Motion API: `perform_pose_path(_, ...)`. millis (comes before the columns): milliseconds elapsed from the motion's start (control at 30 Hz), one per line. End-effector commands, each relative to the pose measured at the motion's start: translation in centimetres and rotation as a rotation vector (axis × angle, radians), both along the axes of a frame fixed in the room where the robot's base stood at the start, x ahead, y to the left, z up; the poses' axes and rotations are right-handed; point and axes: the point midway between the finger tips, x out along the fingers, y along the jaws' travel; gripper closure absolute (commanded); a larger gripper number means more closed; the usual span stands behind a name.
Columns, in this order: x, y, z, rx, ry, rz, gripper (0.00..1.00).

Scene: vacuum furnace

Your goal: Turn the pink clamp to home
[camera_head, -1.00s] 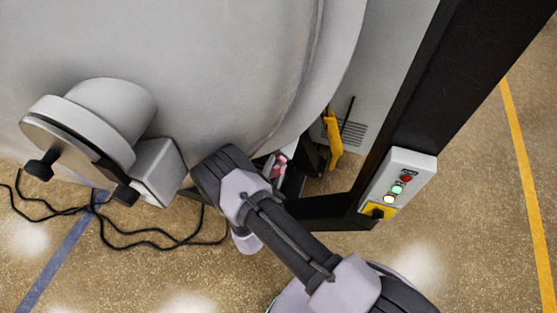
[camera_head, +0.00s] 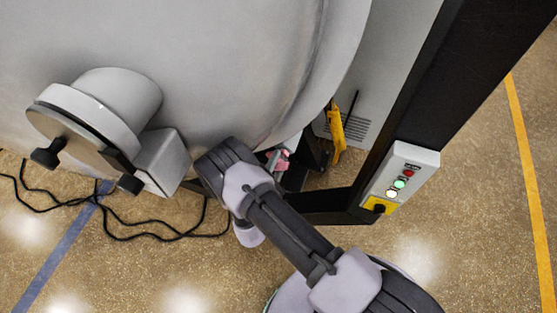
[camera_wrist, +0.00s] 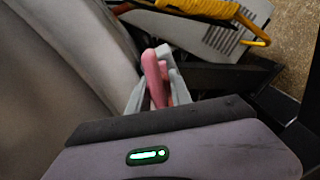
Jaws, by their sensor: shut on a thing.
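The pink clamp (camera_wrist: 153,76) shows in the wrist view just past the front edge of my wrist housing, beside the grey curved furnace body. My gripper (camera_wrist: 160,82) is shut on it, with pale grey fingers on both sides of the pink part. In the head view a small piece of the pink clamp (camera_head: 282,161) shows under the furnace's rounded edge. My arm covers much of the gripper there, and the clamp's lower part is hidden in both views.
A yellow handle (camera_head: 336,132) hangs right of the clamp, near a vented grey panel. A black frame post and a control box (camera_head: 402,172) with lit buttons stand further right. Black cables (camera_head: 120,225) lie on the floor at left. Open floor lies in front.

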Motion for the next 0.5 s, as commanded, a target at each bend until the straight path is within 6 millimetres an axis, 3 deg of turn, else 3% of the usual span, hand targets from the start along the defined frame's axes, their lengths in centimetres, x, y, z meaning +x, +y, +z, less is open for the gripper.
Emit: perform_pose_path(500,0.11,0.07,0.25,0.458,-0.169,0.000,1.00)
